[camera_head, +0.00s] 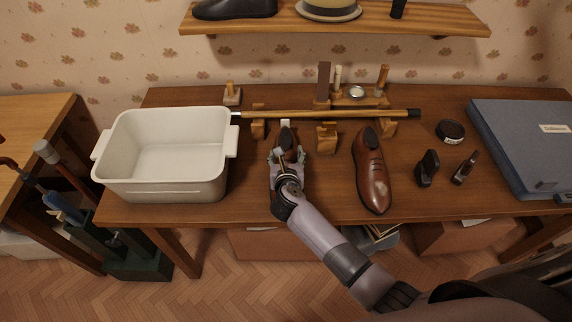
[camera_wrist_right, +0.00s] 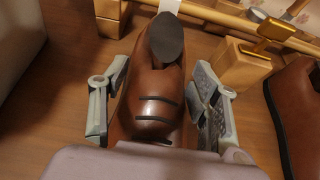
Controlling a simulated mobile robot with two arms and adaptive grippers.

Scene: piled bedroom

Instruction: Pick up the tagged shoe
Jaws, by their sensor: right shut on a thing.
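A brown leather shoe (camera_head: 287,140) lies on the wooden table, mostly hidden under my right gripper (camera_head: 287,160). A small white tag (camera_head: 286,123) shows at its far end. In the right wrist view the shoe (camera_wrist_right: 150,118) fills the space between the two grey fingers of my right gripper (camera_wrist_right: 158,105), one along each side. My right gripper is shut on this shoe. A second brown shoe (camera_head: 371,172) lies to the right, with no tag visible; its edge also shows in the right wrist view (camera_wrist_right: 298,115). My left gripper is not in view.
A white basin (camera_head: 160,190) stands left of the gripped shoe. A long cane (camera_head: 330,114) rests on wooden blocks (camera_head: 326,138) just behind the shoes. A blue box (camera_head: 520,140) and a dark round tin (camera_head: 450,131) lie on the right. A shelf (camera_head: 340,24) hangs above.

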